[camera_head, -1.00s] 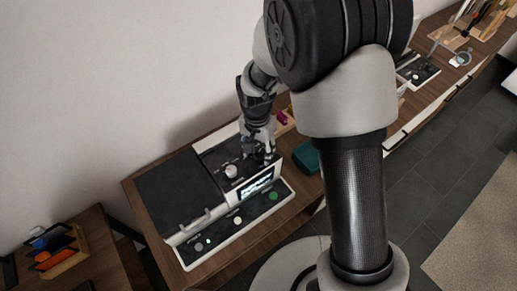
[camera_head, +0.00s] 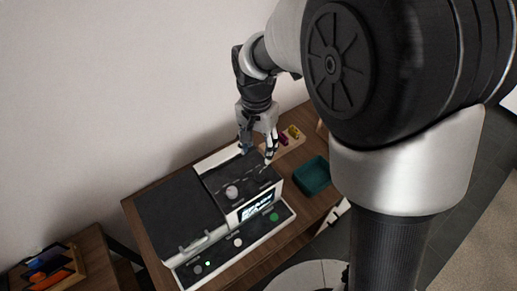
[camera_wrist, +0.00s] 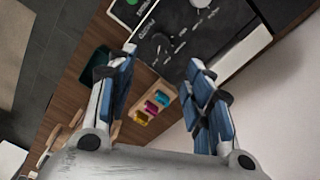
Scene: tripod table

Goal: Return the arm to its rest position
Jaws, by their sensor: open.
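My gripper (camera_head: 257,150) hangs above the back right part of a machine (camera_head: 182,197) with a dark lid, a small lit screen and a front row of buttons. In the wrist view my gripper (camera_wrist: 157,88) is open, its two blue-padded fingers wide apart with nothing between them but the view of the table and machine top. The machine's dark control panel (camera_wrist: 175,40) shows beyond the fingertips. My arm fills the right side of the head view and hides part of the room.
A teal tray (camera_head: 312,176) stands right of the machine on the wooden table (camera_head: 150,222). A small wooden holder (camera_wrist: 152,108) with pink, yellow and blue pieces sits behind it. A wall rises at the back. A rack (camera_head: 50,270) stands at lower left.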

